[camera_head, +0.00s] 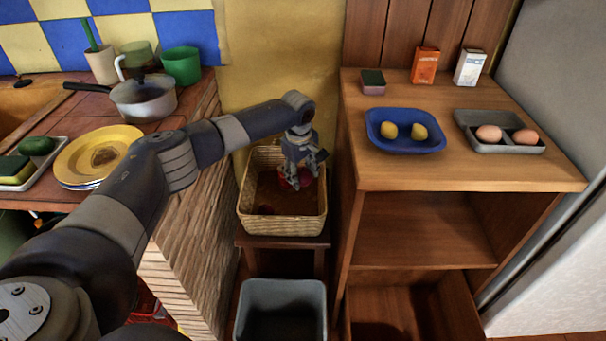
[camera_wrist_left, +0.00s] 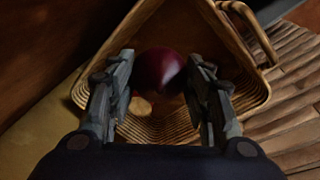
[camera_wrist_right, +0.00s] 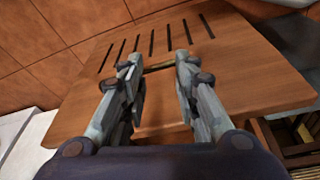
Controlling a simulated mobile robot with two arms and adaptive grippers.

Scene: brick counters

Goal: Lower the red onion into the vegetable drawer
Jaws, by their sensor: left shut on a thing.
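A dark red onion (camera_wrist_left: 160,70) sits between the fingers of my left gripper (camera_wrist_left: 160,80), which is shut on it. In the head view the left gripper (camera_head: 301,178) reaches down into a wicker basket (camera_head: 284,222), with the red onion (camera_head: 303,178) at its fingertips.
The basket stands on a small dark stool (camera_head: 283,243) with a grey bin (camera_head: 282,308) below. The cabinet (camera_head: 465,178) at right holds a blue tray (camera_head: 405,146) and a grey egg tray (camera_head: 500,147). A brick counter (camera_head: 188,240) borders the left; its top is crowded.

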